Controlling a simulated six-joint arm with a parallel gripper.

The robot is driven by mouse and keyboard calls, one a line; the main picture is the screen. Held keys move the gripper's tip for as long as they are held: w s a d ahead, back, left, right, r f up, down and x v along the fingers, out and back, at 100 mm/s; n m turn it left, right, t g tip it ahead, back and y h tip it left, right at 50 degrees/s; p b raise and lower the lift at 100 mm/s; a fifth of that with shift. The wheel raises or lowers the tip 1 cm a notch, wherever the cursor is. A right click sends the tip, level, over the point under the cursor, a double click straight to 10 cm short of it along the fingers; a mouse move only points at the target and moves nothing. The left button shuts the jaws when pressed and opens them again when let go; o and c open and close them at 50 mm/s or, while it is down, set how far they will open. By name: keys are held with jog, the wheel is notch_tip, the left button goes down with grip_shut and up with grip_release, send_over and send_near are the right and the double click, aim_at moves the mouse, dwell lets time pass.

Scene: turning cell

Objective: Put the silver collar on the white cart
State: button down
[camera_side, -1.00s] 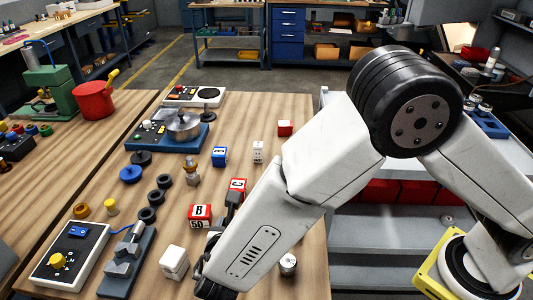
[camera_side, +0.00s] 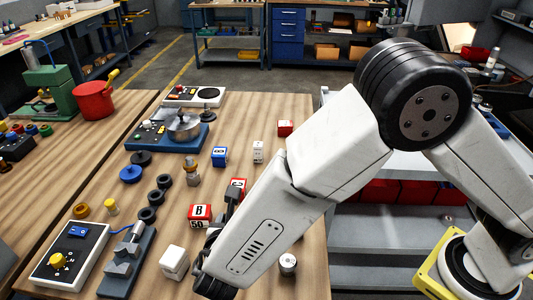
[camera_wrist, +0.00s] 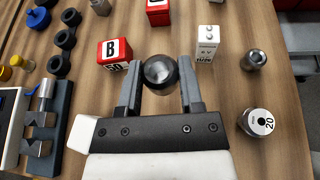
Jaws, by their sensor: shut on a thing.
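In the side view my arm hides most of the gripper and the held piece. The white cart (camera_side: 408,165) stands to the right of the wooden table in the side view, partly hidden behind my arm. My gripper is over the table, left of the cart.
A red block marked B (camera_wrist: 114,52) is near the left finger. Red bins (camera_side: 385,192) sit on the cart's lower shelf.

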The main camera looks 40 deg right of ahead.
jog(key=w+d+r+m+g+h, duration=0.15)
jog(key=d+m+g, duration=0.25)
jog(key=d, duration=1)
jog(key=d+r+m+g+h, duration=0.1)
jog(key=d+m+g+h, duration=0.25)
jog(key=d, duration=0.95)
jog(key=s+d+r+m+g+y, duration=0.1)
jog(key=s+d+m+g, duration=0.4)
jog(key=s+d, duration=0.4)
jog(key=s+d+r+m+g+y, duration=0.2)
jog(key=s+d+m+g, duration=0.4)
jog(key=d, duration=0.6)
jog(key=shift+n+t+h, duration=0.25)
jog(key=shift+n+h, duration=0.05)
jog(key=shift+n, duration=0.55)
jog(key=w+d+f, duration=0.2)
jog(key=w+f, duration=0.1)
jog(key=w+d+f, duration=0.2)
jog(key=w+f, duration=0.1)
jog(key=w+d+f, duration=0.2)
jog(key=w+d, duration=0.1)
jog(key=shift+w+f, duration=0.2)
jog(key=shift+f, duration=0.2)
jog(key=shift+w+d+f, duration=0.15)
jog(key=shift+w+f, duration=0.15)
jog(key=shift+f, duration=0.05)
jog(key=shift+f, duration=0.1)
